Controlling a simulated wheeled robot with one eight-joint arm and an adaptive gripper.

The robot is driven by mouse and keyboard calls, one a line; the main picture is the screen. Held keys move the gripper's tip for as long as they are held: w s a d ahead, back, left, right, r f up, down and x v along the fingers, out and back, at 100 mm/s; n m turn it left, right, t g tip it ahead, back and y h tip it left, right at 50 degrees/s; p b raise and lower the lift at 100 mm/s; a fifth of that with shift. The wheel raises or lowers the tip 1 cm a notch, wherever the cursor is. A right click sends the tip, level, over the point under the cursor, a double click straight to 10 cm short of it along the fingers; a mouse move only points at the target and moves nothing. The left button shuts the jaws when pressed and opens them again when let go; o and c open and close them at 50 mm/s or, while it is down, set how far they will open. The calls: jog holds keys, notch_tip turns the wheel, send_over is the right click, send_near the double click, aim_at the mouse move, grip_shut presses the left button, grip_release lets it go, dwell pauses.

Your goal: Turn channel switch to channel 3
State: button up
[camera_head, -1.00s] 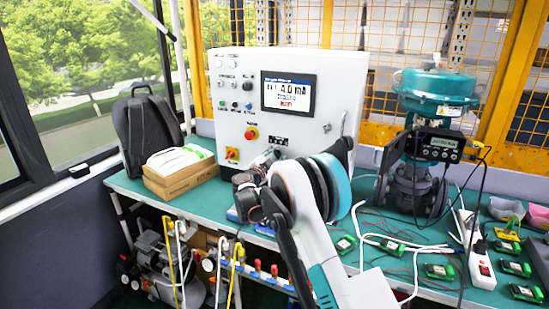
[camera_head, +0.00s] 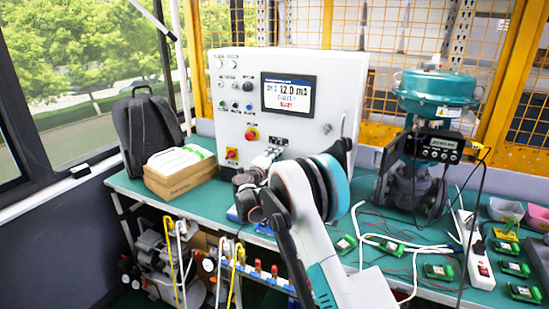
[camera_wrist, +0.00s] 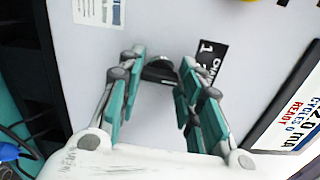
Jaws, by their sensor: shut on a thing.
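The channel switch (camera_wrist: 160,70) is a small black knob on the white panel, seen between my fingers in the wrist view. Its black label (camera_wrist: 206,62) with white lettering is beside it, partly covered by a finger. My gripper (camera_wrist: 163,60) has its teal-padded fingers on either side of the knob and is shut on it. The display (camera_head: 288,94) reads 12.0 mA. The knob's exact pointing is hard to tell.
A red emergency button (camera_head: 251,134) and several small buttons are left of my gripper on the box. A cardboard box (camera_head: 180,178) stands to the left. A teal valve (camera_head: 437,90), green modules and cables fill the table's right side.

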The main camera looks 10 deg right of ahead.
jog(key=shift+m, duration=1.1)
jog(key=o, duration=1.1)
jog(key=shift+d, duration=0.1)
jog(key=shift+c, duration=0.2)
jog(key=v, duration=1.2)
